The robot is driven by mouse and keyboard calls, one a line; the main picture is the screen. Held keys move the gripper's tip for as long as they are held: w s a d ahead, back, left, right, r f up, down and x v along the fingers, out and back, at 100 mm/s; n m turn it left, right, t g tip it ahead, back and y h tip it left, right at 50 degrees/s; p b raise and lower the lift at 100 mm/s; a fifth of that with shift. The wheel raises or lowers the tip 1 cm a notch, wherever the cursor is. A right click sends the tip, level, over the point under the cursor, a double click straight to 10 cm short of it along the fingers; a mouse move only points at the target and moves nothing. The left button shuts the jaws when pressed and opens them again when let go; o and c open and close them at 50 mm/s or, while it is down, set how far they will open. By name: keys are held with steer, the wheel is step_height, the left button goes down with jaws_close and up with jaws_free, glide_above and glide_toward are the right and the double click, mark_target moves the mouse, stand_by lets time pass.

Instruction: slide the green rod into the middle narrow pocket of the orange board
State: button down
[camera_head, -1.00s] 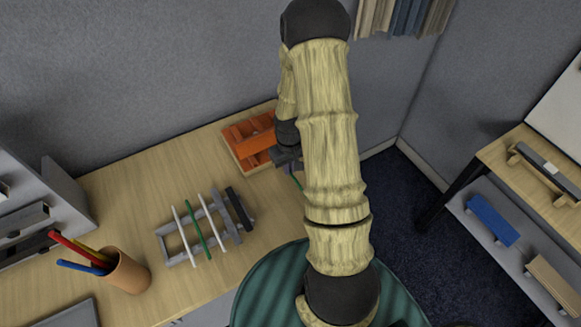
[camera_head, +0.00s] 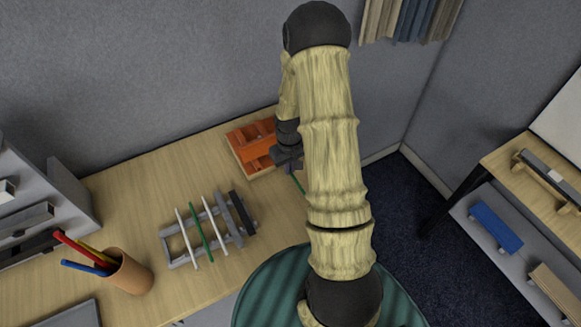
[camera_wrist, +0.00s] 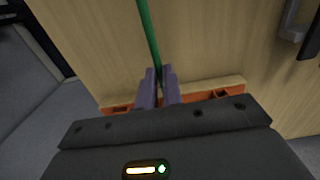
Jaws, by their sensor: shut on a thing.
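My gripper (camera_wrist: 158,90) is shut on a green rod (camera_wrist: 148,30), which sticks out from between the fingertips in the wrist view. In the head view a short piece of this held rod (camera_head: 298,183) shows below the gripper (camera_head: 289,163), beside my arm. The orange board (camera_head: 240,138) lies in a light wooden frame at the back of the table, just left of the gripper. In the wrist view its edge (camera_wrist: 222,94) shows behind the fingers. The pockets are mostly hidden there, so I cannot tell how the rod lines up with the middle one.
A grey rack (camera_head: 177,263) holds white rods and another green rod (camera_head: 199,228), with a dark bar at its right. A terracotta cup (camera_head: 130,273) of coloured pencils stands at the left. Bare tabletop (camera_head: 150,185) lies between the rack and the wall.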

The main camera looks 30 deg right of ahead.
steer(key=shift+w, duration=2.3)
steer(key=shift+s, duration=0.2)
steer(key=shift+s+d, duration=0.1)
steer(key=shift+s, duration=3.85)
steer(key=shift+w+p, duration=0.3)
steer(key=shift+w, duration=0.75)
stand_by(0.5)
